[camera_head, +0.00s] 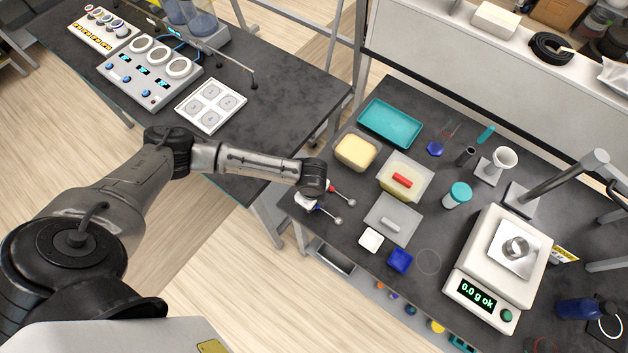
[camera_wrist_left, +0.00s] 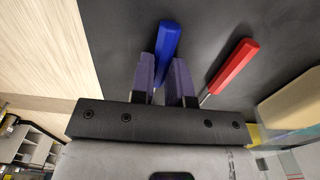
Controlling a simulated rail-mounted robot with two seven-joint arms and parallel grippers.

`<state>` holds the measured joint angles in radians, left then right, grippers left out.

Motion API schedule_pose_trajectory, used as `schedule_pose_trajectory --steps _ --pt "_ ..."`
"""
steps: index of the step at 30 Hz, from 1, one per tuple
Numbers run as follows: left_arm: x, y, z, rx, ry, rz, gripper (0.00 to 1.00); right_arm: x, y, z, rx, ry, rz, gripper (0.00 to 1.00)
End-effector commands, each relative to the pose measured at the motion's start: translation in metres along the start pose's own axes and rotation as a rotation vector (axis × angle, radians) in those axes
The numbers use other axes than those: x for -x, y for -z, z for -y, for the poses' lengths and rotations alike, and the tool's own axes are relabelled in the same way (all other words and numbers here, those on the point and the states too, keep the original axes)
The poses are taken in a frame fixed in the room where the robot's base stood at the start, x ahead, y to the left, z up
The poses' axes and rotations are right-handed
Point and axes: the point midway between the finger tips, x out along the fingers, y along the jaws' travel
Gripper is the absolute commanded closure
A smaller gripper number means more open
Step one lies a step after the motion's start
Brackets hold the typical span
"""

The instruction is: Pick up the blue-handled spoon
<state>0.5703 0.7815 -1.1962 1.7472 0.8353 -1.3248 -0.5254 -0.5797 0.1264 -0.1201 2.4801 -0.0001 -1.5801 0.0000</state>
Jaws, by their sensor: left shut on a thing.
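The blue-handled spoon (camera_head: 330,214) lies near the left edge of the right-hand table, its metal bowl pointing right. In the left wrist view its blue handle (camera_wrist_left: 168,38) runs between the fingers of my left gripper (camera_wrist_left: 164,66). My left gripper (camera_head: 312,203) is shut on this handle, low at the table edge in the head view. The part of the spoon below the fingers is hidden in the wrist view. A red-handled spoon (camera_head: 341,194) lies close beside it; its handle (camera_wrist_left: 232,66) is just right of the fingers in the wrist view. My right gripper is not in view.
A yellow-filled tub (camera_head: 357,151), a tray with a red bar (camera_head: 420,168), a grey tray (camera_head: 381,222), a white dish (camera_head: 371,240) and a blue dish (camera_head: 400,260) stand nearby. A balance (camera_head: 468,268) is farther right. The floor left of the table is clear.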

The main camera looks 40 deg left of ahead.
Motion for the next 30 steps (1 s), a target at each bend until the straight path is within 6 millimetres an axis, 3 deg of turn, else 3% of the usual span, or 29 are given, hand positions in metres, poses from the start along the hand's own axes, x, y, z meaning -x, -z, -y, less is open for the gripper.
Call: schedule_pose_trajectory --steps 7,13,21,30 --pt "0.012 0.0 0.001 0.0 0.002 0.0 1.0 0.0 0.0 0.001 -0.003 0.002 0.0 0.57" --pt "0.045 0.003 0.0 -0.002 0.002 -0.003 1.0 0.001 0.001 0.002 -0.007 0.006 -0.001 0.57" --pt "0.076 0.06 -0.013 -0.005 0.002 -0.005 1.0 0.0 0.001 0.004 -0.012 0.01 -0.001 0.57" --pt "0.102 0.1 -0.023 -0.002 0.001 -0.002 1.0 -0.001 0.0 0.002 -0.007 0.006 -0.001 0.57"
